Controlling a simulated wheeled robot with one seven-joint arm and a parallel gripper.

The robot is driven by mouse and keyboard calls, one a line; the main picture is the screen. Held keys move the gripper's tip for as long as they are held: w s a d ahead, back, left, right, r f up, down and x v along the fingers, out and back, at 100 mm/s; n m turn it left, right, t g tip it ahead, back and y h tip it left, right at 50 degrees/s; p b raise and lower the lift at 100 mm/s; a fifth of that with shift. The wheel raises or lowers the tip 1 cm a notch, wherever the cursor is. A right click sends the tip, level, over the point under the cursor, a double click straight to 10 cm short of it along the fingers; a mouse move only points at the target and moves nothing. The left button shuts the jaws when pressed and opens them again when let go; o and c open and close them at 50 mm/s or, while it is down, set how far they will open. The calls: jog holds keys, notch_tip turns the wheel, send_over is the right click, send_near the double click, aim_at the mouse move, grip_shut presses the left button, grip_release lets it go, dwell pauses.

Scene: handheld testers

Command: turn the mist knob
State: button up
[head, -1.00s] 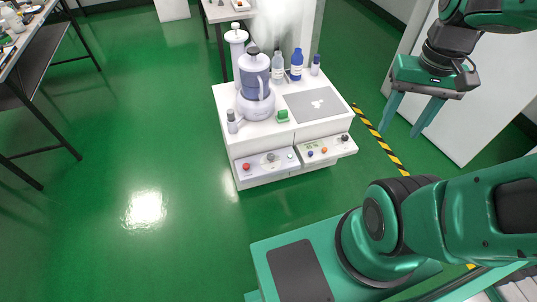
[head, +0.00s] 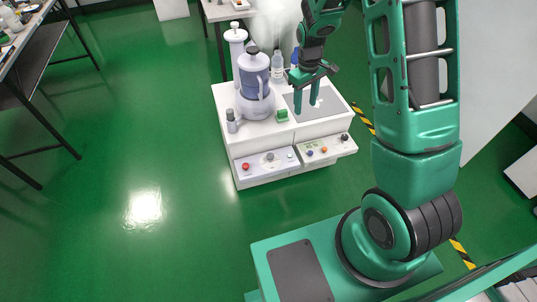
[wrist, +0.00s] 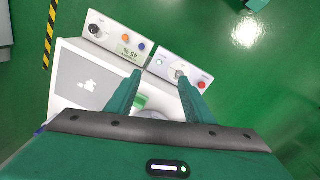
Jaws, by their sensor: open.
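The white cabinet (head: 231,107) carries two front control panels. The left panel (head: 255,165) has a grey knob (head: 270,157) between a red button and a small green light; this knob also shows in the wrist view (wrist: 180,73). The right panel (head: 318,157) has a dark knob (head: 345,137) beside orange and blue buttons; it also shows in the wrist view (wrist: 94,29). No label tells me which knob is for mist. My gripper (head: 306,105) is open and empty above the cabinet top, fingers down, apart from both knobs. Its fingers also show in the wrist view (wrist: 160,80).
On the cabinet top stand a blender-like appliance (head: 254,80), a green block (head: 282,115), a grey bottle (head: 231,121), other bottles and a flat grey plate with a white mark. White mist hangs behind.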

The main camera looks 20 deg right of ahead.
jog(key=w+a+f+n, duration=0.35)
jog(key=a+f, duration=0.25)
jog(key=f, duration=0.6)
jog(key=n, duration=0.1)
send_over(270, 155)
notch_tip(270, 155, down, 9)
jog(key=shift+y, duration=0.3)
notch_tip(270, 155, down, 11)
jog(key=shift+s+f, duration=0.1)
